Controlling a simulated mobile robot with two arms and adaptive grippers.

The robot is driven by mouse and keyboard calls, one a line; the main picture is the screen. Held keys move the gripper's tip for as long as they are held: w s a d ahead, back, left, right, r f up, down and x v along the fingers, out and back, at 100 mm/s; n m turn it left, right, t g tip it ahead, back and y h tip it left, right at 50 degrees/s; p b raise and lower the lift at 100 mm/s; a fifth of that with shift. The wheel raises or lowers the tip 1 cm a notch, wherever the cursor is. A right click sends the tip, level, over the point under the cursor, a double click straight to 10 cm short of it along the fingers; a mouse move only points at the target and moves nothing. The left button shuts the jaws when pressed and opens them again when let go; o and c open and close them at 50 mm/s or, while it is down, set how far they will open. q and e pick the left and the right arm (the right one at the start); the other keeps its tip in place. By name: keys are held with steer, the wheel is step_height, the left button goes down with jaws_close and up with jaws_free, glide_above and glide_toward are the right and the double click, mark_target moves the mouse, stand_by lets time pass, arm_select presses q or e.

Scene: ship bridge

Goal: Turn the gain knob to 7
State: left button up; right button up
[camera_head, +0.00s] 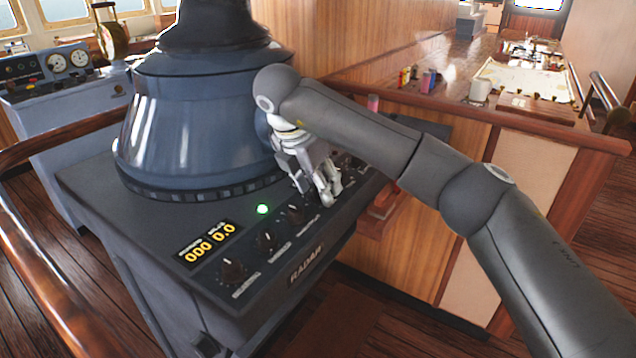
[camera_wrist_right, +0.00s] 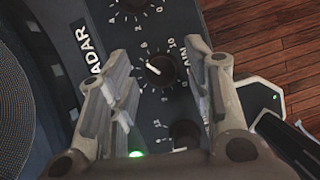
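The gain knob (camera_wrist_right: 160,71) is a dark round knob with a white pointer mark and a ring of numbers, in the middle of the right wrist view. Its label is partly covered by a finger. The pointer mark lies toward the left of the picture; the exact number is hard to read. My right gripper (camera_wrist_right: 158,58) is open, with one finger on each side of the knob; contact is not clear. In the head view my right gripper (camera_head: 328,190) is low over the radar panel (camera_head: 205,277) and hides the knob beneath it. My left gripper is not in view.
Other knobs (camera_head: 265,241) stand in the same row, with a green light (camera_head: 262,209) and a yellow display (camera_head: 207,245) nearby. The blue radar housing (camera_head: 195,125) rises behind. A wooden rail (camera_head: 500,118) and chart table (camera_head: 520,80) are at the right.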

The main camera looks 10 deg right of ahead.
steer(key=v, duration=1.2)
steer(key=shift+d, duration=0.1)
